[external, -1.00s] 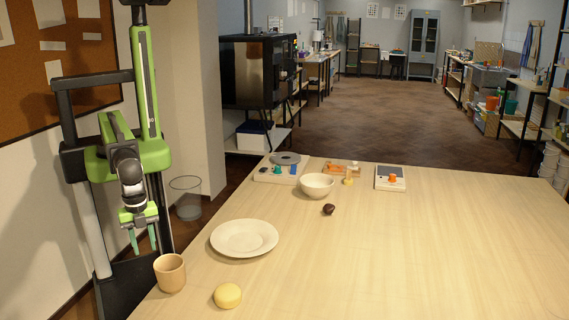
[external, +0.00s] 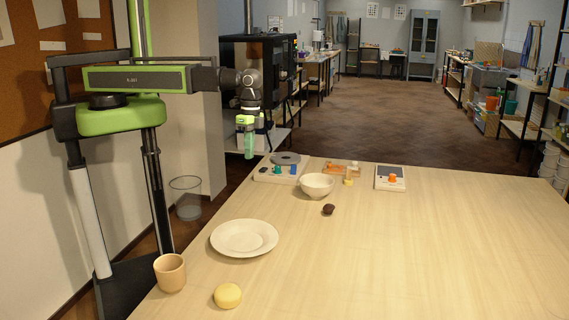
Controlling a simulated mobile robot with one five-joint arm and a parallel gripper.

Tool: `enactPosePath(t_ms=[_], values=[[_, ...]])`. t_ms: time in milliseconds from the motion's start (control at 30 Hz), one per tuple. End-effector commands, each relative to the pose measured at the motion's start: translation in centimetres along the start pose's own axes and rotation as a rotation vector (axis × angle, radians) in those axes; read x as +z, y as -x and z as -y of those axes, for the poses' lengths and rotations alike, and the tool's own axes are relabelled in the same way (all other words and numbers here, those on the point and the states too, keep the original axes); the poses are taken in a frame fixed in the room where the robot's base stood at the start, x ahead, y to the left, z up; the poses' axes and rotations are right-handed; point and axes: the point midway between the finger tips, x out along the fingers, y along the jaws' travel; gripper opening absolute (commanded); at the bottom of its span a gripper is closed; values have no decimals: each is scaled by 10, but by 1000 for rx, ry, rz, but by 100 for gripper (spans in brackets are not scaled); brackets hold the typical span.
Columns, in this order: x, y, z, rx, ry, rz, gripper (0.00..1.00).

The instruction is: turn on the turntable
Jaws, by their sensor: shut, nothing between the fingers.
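The turntable (external: 285,159) is at the far left corner of the table, a light base with a grey round disc on top. Its front edge carries small coloured controls, among them a green knob (external: 277,170) and a blue part (external: 293,169). My gripper (external: 249,156) points down just left of the turntable and appears above the table's left edge. Its green fingers are closed together and hold nothing. I cannot tell the exact gap between the fingers and the turntable. Whether the disc is turning does not show.
A white bowl (external: 316,186) stands close in front of the turntable. An orange-knobbed device (external: 390,178), an orange item (external: 340,168) and a dark lump (external: 328,209) lie to the right. A plate (external: 244,252), a tan cup (external: 170,272) and a yellow round thing (external: 228,295) are nearer. The table's right half is clear.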

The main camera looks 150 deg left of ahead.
Motion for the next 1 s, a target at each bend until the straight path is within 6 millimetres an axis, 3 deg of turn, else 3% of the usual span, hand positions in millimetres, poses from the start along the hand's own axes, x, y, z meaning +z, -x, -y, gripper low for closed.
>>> enactPosePath(t_ms=[33, 100, 200, 300, 767, 1000], values=[[-1, 30, 30, 7, 45, -6, 0], [2, 47, 65, 16, 93, -13, 0], [8, 63, 100, 26, 140, -21, 0], [12, 70, 120, 31, 166, -25, 0], [14, 66, 126, 32, 173, -27, 0], [13, 36, 125, 32, 173, -27, 0]])
